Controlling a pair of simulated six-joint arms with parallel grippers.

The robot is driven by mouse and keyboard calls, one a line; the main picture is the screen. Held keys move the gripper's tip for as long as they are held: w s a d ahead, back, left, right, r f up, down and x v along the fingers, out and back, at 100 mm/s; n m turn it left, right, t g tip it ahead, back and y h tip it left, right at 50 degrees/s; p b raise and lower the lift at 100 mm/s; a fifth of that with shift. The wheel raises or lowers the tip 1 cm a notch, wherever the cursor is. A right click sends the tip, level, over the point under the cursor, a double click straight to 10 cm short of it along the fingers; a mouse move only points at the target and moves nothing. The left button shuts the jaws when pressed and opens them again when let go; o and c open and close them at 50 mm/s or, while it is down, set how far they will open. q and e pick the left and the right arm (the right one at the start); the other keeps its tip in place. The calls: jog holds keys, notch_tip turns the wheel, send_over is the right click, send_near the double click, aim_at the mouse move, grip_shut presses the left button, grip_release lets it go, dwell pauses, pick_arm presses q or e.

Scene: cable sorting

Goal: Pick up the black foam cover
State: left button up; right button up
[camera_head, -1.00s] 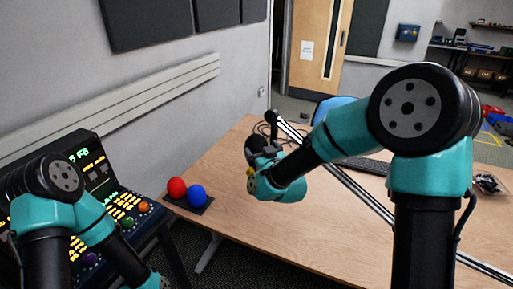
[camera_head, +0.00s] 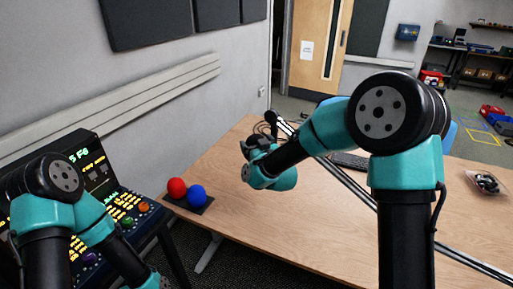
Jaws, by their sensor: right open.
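A small black piece, which looks like the black foam cover (camera_head: 271,116), shows at the upper end of a slim boom arm over the back of the table. My right gripper (camera_head: 251,143) is just below and left of it, pointing away from me, and is open. The picture is too small to tell whether the gripper touches it. Part of the cover may be hidden behind the gripper. My left arm comes in at the lower left, and its gripper is out of view.
The wooden table (camera_head: 330,235) is mostly clear in front. A red ball (camera_head: 177,189) and a blue ball (camera_head: 197,196) sit on a dark pad at the left. A lit control panel (camera_head: 125,213), a keyboard (camera_head: 350,161) and a clear tray (camera_head: 470,184) also show.

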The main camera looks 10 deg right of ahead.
jog(key=shift+c, duration=0.3)
jog(key=c, duration=0.6)
jog(key=shift+r, duration=0.15)
notch_tip(320, 180, up, 18)
dwell(0.3)
dwell(0.5)
notch_tip(320, 180, up, 9)
jog(key=shift+r, duration=0.15)
dwell(2.0)
